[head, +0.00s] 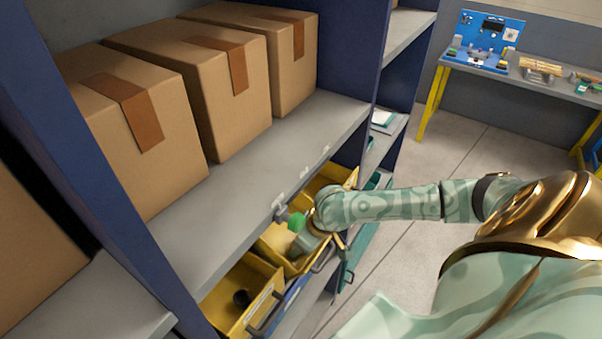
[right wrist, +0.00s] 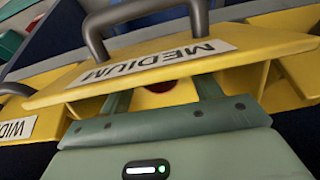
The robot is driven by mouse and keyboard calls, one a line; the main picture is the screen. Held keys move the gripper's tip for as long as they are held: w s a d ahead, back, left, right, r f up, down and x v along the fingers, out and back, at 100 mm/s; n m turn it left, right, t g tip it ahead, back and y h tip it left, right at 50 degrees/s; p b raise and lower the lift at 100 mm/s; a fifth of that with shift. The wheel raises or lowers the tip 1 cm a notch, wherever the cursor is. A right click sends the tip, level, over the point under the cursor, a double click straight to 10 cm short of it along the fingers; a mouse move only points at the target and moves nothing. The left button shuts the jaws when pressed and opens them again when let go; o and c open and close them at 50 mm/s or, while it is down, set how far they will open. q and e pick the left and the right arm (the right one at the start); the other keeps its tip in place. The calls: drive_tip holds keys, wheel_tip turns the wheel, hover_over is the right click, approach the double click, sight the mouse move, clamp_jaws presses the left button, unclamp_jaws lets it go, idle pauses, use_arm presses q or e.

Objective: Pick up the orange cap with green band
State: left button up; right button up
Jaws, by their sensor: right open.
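My right gripper (head: 306,244) is at a yellow bin (head: 270,236) below the grey shelf in the head view. In the right wrist view, the two green fingers of this gripper (right wrist: 163,92) stand apart, with their tips hidden behind the front of a yellow bin (right wrist: 250,45) labelled MEDIUM. A small reddish-orange thing (right wrist: 168,86) shows between the fingers; most of it is hidden, and I cannot tell whether it is the cap. No green band can be made out. My left gripper is not in view.
The grey shelf (head: 270,150) with cardboard boxes (head: 185,85) overhangs the bins. The bin's grey handle (right wrist: 145,14) is close to the gripper. A workbench (head: 550,82) stands far right; the floor between is clear.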

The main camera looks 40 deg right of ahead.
drive_tip(key=shift+w+f, duration=0.15)
drive_tip(key=shift+f, duration=0.05)
drive_tip(key=c, duration=1)
drive_tip(key=shift+r, duration=0.2)
